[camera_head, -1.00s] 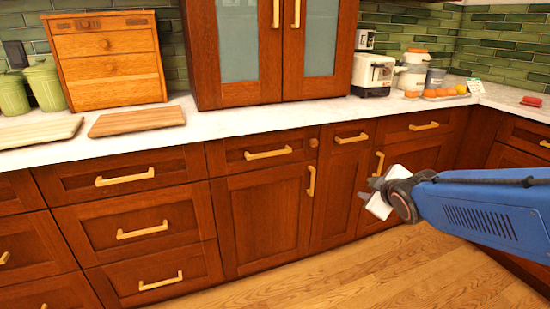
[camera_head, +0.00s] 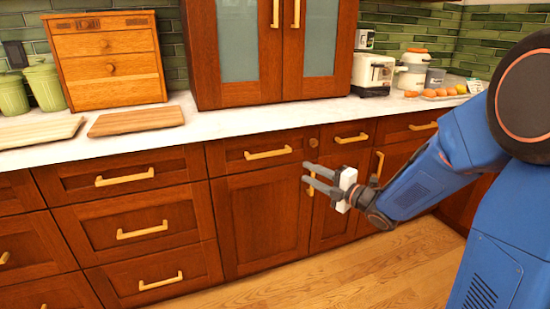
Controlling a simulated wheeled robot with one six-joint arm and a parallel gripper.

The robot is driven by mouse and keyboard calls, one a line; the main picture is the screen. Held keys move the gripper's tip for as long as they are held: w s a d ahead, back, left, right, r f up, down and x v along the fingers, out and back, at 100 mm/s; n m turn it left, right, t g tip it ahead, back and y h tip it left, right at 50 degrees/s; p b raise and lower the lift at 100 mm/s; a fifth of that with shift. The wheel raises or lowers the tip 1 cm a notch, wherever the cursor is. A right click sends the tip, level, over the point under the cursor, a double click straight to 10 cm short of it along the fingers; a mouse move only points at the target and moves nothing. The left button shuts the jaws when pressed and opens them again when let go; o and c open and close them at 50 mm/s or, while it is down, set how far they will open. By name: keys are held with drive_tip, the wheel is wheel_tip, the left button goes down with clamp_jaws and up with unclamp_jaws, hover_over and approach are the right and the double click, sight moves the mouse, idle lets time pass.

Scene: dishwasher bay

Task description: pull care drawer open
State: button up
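Several wooden drawers with brass bar handles line the cabinet front, all shut. No label shows which is the care drawer.
The white counter (camera_head: 230,124) holds cutting boards (camera_head: 136,121), a wooden box (camera_head: 108,60), green canisters (camera_head: 46,87) and a toaster (camera_head: 374,74). A glass-door cabinet (camera_head: 206,50) stands above. The wooden floor (camera_head: 330,280) is clear. My blue arm hides the right side.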

sight(271, 155)
drive_tip(key=x, duration=1.7)
drive_tip(key=shift+w, duration=0.1)
drive_tip(key=shift+c, duration=0.3)
clamp_jaws()
